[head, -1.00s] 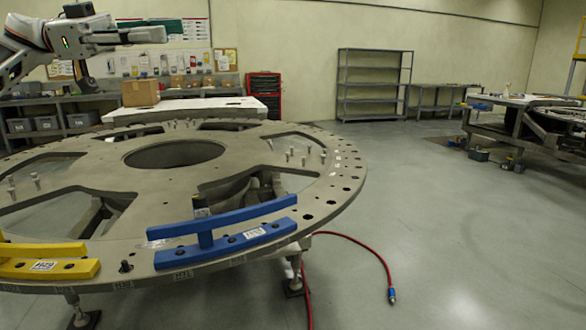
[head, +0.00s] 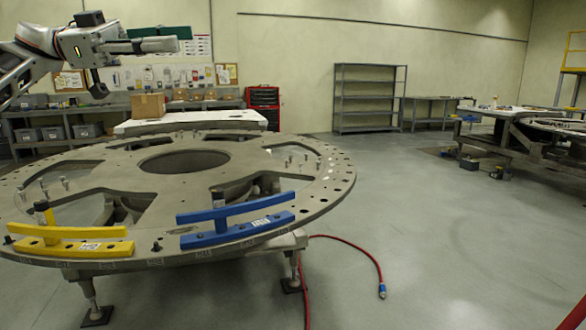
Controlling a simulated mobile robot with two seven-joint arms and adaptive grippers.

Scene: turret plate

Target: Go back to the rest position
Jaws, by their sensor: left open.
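My left gripper (head: 153,44) is at the upper left of the head view, raised well above the turret plate (head: 335,180). The plate is a large grey ring on legs with a round middle hole. A blue handle bracket (head: 236,218) sits on its front rim. A yellow handle bracket (head: 68,242) sits on the rim to the left of it. Both are apart from the gripper. My right gripper is not in view.
A cardboard box (head: 149,104) stands behind the plate. A red tool chest (head: 263,105) and an empty shelf rack (head: 369,99) stand at the back wall. A red hose (head: 350,243) lies on the floor. A workbench (head: 500,135) is at the right. The middle floor is clear.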

